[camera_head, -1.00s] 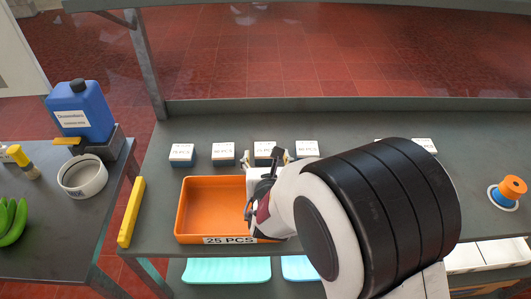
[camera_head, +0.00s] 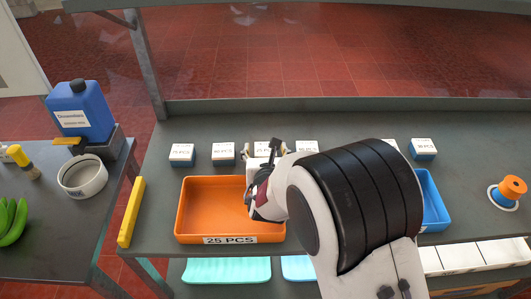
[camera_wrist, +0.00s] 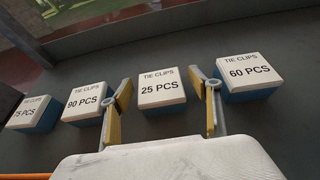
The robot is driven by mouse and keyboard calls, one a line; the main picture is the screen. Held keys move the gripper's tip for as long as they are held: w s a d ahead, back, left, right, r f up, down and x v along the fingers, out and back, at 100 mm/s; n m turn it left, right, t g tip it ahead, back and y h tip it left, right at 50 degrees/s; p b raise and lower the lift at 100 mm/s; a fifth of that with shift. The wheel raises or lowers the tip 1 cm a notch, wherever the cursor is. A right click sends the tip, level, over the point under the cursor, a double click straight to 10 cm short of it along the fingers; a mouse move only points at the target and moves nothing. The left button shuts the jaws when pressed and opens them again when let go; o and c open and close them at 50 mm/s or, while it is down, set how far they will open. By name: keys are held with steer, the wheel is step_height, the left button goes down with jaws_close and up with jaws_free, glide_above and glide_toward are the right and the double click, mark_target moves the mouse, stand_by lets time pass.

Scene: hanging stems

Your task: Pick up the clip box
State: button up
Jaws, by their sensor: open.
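Several small clip boxes with white lids and blue sides stand in a row. The 25 PCS clip box (camera_wrist: 161,88) is in the middle of the wrist view, and my gripper (camera_wrist: 167,98) is open, with one yellow-padded finger toward each side of it. I cannot tell whether the fingers touch it. In the head view my gripper (camera_head: 264,155) is over this box and mostly hides it. The 90 PCS box (camera_wrist: 87,101) and 75 PCS box (camera_wrist: 31,113) are to its left. The 60 PCS box (camera_wrist: 248,76) is to its right.
An orange tray (camera_head: 210,239) labelled 25 PCS lies empty in front of the row, partly under my arm. A blue tray (camera_head: 434,202) is partly hidden at right. A yellow bar (camera_head: 131,212), an orange spool (camera_head: 511,188) and more boxes (camera_head: 423,149) stand on the bench.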

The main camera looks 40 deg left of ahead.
mark_target(265, 149)
stand_by(0.3)
steer(key=c, duration=1.2)
steer(key=shift+r, duration=0.15)
step_height(265, 149, up, 18)
steer(key=shift+f, duration=0.1)
stand_by(0.6)
